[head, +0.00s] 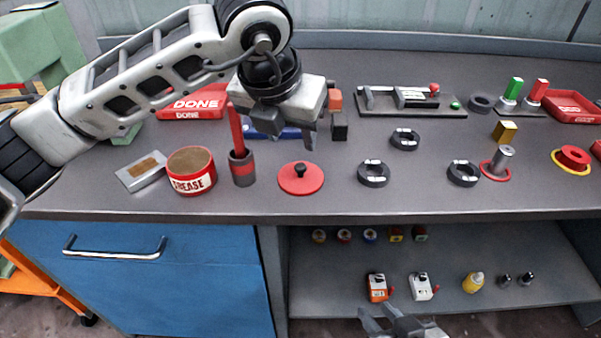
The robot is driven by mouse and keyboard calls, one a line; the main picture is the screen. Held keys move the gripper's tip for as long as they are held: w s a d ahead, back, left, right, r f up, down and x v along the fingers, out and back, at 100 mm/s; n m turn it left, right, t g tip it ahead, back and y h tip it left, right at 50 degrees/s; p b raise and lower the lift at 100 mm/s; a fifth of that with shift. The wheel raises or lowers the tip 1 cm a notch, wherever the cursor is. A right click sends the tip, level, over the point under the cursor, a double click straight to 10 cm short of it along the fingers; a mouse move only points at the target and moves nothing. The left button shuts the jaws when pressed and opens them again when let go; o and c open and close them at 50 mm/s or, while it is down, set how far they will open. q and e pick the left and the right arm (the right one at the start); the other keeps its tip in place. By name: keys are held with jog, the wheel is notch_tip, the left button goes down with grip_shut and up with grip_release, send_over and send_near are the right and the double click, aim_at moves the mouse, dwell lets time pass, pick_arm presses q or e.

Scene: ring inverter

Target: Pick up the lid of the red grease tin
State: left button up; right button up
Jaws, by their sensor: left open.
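The red lid (315,179) with a black knob lies flat on the grey bench near its front edge. The red grease tin (191,171) stands open to its left, showing brown grease inside. My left gripper (283,142) is open and empty, above and slightly left of the lid, with its fingers pointing down. My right gripper (392,322) shows at the bottom edge, low in front of the shelf; its fingers look spread and nothing is between them.
A dark cup (241,168) with a red-handled tool stands between tin and lid. Black rings (374,173) lie to the lid's right. A black-and-orange block (338,126) and a blue tool (262,131) are behind. The bench front edge (330,216) is close.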

aim_at(300, 165)
pick_arm(q)
jog(key=x, duration=0.2)
jog(key=shift+w+f, duration=0.15)
jog(key=shift+f, duration=0.2)
jog(key=shift+s+d+p+x, duration=0.15)
jog(key=shift+p+x, duration=0.1)
jog(key=shift+x, duration=1.1)
jog(key=shift+s+d+p+x, duration=0.1)
jog(key=shift+s+p+x, duration=0.1)
jog(key=shift+x, duration=1.1)
jog(key=shift+a, duration=0.1)
grip_shut()
